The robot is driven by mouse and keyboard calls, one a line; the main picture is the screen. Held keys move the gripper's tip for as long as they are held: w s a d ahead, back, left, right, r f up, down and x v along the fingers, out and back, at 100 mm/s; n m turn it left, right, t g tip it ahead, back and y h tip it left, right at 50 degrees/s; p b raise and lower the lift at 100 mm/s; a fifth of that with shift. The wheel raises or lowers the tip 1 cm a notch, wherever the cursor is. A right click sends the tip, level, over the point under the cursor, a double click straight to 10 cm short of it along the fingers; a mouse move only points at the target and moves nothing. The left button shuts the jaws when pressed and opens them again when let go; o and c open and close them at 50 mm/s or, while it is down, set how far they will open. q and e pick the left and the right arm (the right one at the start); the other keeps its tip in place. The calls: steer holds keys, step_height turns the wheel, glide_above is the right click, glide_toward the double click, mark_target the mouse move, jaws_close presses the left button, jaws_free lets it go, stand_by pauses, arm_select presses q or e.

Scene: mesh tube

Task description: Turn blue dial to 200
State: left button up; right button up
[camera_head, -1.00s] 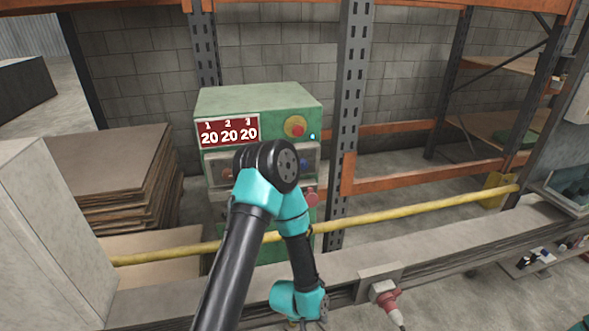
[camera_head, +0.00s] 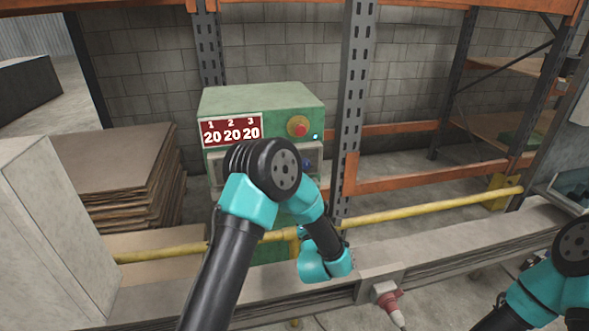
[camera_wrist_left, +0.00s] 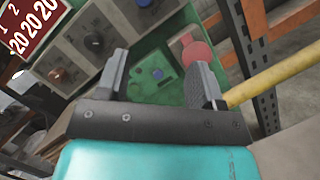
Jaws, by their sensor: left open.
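The green control box (camera_head: 262,98) carries a red display (camera_head: 231,130) reading 20 under 1, 2 and 3. The blue dial (camera_head: 307,165) shows just right of my left arm's elbow in the head view. In the left wrist view the blue dial (camera_wrist_left: 145,3) is cut by the top edge. A black dial (camera_wrist_left: 94,42) and a brown dial (camera_wrist_left: 57,75) lie left of it. My left gripper (camera_wrist_left: 157,62) is open and empty, pointing at the box's lower part, apart from the dials. My right gripper is out of view.
A yellow rail (camera_head: 420,206) crosses in front of the box. A grey rack post (camera_head: 352,100) stands to its right. Stacked boards (camera_head: 110,170) lie left.

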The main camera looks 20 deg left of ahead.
mark_target(307, 166)
arm_select(q)
steer(key=shift+s+a+r+n+y, duration=0.15)
steer(key=shift+a+r+n+y, duration=0.15)
steer(key=shift+r+n+y, duration=0.55)
steer(key=shift+f+h, duration=0.15)
steer(key=shift+h, duration=0.1)
steer(key=x, duration=1.7)
steer(key=shift+r, duration=0.25)
steer(key=c, duration=0.9)
